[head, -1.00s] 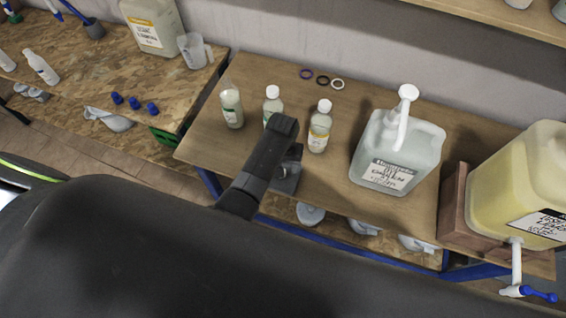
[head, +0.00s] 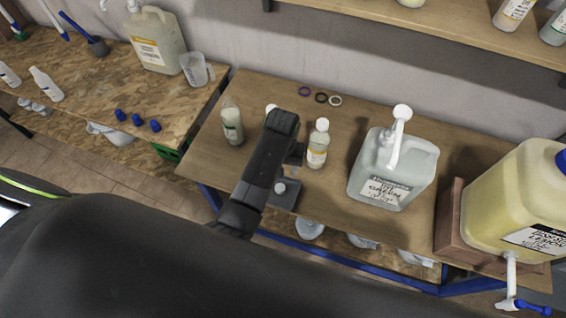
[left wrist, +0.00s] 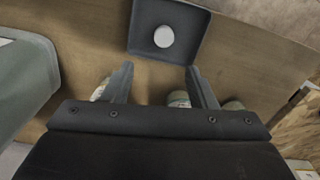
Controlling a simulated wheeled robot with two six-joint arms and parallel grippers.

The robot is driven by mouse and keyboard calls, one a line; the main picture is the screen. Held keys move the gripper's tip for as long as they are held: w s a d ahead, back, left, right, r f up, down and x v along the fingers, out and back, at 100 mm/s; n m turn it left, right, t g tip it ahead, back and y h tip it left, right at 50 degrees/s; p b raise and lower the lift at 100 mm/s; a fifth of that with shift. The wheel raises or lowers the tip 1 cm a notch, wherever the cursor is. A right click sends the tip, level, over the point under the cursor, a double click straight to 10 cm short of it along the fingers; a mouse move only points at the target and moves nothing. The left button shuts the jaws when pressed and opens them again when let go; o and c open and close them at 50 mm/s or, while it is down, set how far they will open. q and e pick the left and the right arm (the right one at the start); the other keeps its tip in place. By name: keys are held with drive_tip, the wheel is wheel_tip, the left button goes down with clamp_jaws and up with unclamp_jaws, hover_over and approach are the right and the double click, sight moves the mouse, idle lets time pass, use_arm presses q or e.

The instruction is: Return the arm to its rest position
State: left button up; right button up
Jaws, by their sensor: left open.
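My left gripper (left wrist: 161,85) is open, with nothing visible between its fingers in the left wrist view. In the head view my left arm reaches over the bench and hides most of the gripper. A small dark square tray (head: 293,201) on the bench holds a round white cap (head: 280,188). The tray (left wrist: 196,22) and cap (left wrist: 163,37) lie beyond the fingertips in the left wrist view, apart from them. Small bottles stand behind my arm: one left (head: 232,122), one right (head: 318,145), and a middle one (head: 270,108) mostly hidden. My right gripper is not in view.
A pale green drum with a white pump (head: 393,165) stands right of the bottles. A yellow drum (head: 515,200) with a tap sits on a wooden stand (head: 450,217). Three rings lie at the back. A second bench (head: 95,75) stands left, and a shelf runs above.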

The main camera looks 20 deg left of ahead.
use_arm(q)
drive_tip(key=s+a+r+t+y, duration=0.1)
drive_tip(key=s+a+r+t, duration=0.2)
drive_tip(key=s+a, duration=1.2)
drive_tip(key=s+a+r+m, duration=0.1)
drive_tip(key=s+a+r, duration=0.1)
drive_tip(key=s+r, duration=0.55)
wheel_tip(320, 180, down, 35)
drive_tip(key=s+a+b, duration=0.1)
drive_tip(key=b, duration=0.7)
drive_tip(key=s+f+g+b, duration=0.1)
drive_tip(key=s+f+b, duration=0.2)
drive_tip(key=s+f, duration=0.4)
drive_tip(key=s+d+f+b, duration=0.1)
drive_tip(key=s+f+b, duration=0.2)
drive_tip(key=s+f, duration=0.5)
wheel_tip(320, 180, down, 7)
drive_tip(key=shift+r+g, duration=0.15)
drive_tip(key=shift+g, duration=0.25)
